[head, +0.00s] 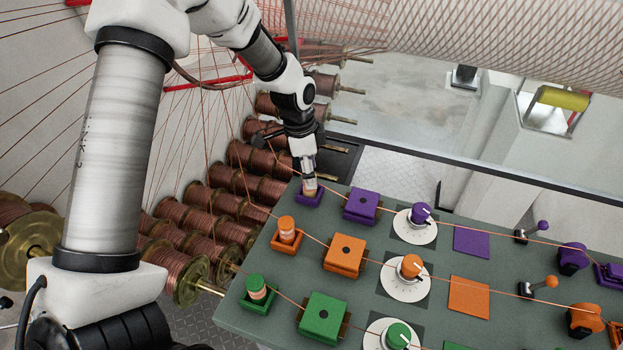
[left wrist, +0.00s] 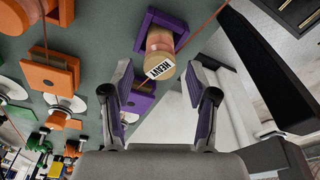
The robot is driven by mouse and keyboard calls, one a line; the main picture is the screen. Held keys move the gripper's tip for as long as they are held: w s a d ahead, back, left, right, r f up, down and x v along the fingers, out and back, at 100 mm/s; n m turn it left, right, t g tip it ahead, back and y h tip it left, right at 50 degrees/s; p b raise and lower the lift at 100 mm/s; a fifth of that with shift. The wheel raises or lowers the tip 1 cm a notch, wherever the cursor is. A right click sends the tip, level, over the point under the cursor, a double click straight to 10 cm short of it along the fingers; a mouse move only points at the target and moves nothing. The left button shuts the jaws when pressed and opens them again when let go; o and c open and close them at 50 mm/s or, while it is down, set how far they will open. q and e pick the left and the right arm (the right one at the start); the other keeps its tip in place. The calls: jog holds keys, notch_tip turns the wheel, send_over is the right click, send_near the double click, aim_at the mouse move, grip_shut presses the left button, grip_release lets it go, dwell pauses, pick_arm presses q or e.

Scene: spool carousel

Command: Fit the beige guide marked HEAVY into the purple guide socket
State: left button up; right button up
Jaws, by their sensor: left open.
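The beige guide (left wrist: 160,46) carries a white HEAVY label facing the left wrist camera. It stands at the purple guide socket (left wrist: 180,27), with the socket's frame showing around its far end. How deep it sits cannot be told. In the head view the socket (head: 309,199) is at the table's far left corner, and the guide (head: 310,188) shows just above it, partly hidden by my gripper. My left gripper (left wrist: 158,78) is open, its purple-padded fingers apart on either side of the guide's near end, not touching it. My right gripper is not in view.
An orange guide socket (head: 287,246) and a green one (head: 258,300) stand nearer on the green-grey table, each holding a guide. A purple block (head: 361,206) and a dial (head: 416,225) lie to the right. Copper wires run across the table. Spools (head: 208,200) fill the left.

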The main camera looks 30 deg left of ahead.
pick_arm(q)
notch_tip(320, 180, up, 9)
jog(key=a+b, duration=0.1)
jog(key=shift+s+r+b, duration=0.15)
jog(key=shift+s+b, duration=0.2)
jog(key=shift+s, duration=0.05)
jog(key=shift+s, duration=0.1)
